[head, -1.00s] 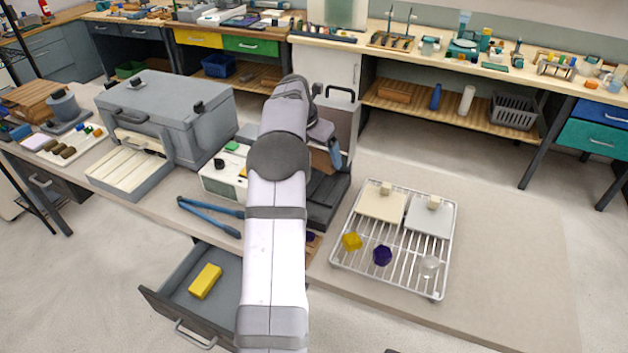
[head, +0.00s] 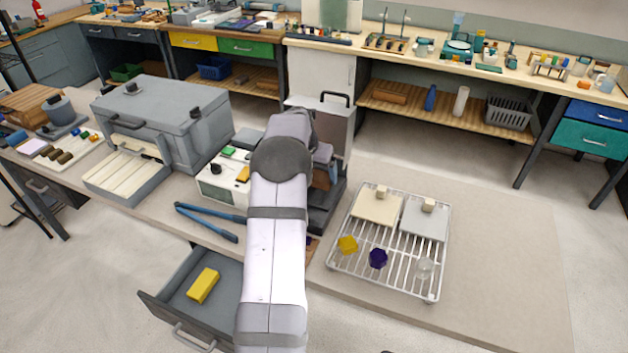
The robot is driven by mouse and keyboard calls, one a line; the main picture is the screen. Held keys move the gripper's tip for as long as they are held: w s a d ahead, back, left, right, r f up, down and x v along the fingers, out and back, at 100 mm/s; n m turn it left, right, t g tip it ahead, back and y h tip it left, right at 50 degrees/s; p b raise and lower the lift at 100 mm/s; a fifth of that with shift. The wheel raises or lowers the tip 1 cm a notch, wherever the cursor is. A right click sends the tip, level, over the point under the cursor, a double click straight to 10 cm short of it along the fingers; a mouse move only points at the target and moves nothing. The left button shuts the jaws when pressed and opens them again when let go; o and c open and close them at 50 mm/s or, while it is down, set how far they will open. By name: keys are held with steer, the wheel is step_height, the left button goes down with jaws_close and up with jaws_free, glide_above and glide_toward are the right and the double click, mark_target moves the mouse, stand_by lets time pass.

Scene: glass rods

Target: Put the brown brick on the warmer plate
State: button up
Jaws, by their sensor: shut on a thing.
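A brown block, which I take to be the brown brick (head: 321,178), shows just right of my arm, partly hidden by it. My gripper (head: 327,168) is mostly hidden behind my arm; its grey parts show around the brown block, and it is shut on it. They are over a dark appliance (head: 325,210) with its lid (head: 334,122) raised, which looks like the warmer. Its plate is largely covered by my arm, so I cannot tell whether the brick touches it.
A wire rack (head: 388,285) with two slabs and small pieces stands right. A white box (head: 215,188), blue-handled tool (head: 208,222) and grey chest (head: 165,110) are left. An open drawer (head: 165,298) holds a yellow block (head: 203,285).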

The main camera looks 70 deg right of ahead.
steer(key=shift+f+p, duration=0.6)
steer(key=shift+f, duration=1.4)
steer(key=shift+f, duration=0.2)
steer(key=o, duration=1.2)
steer(key=b+v, duration=0.3)
steer(key=v, duration=0.9)
steer(key=shift+a+r, duration=0.1)
steer(key=shift+r, duration=0.05)
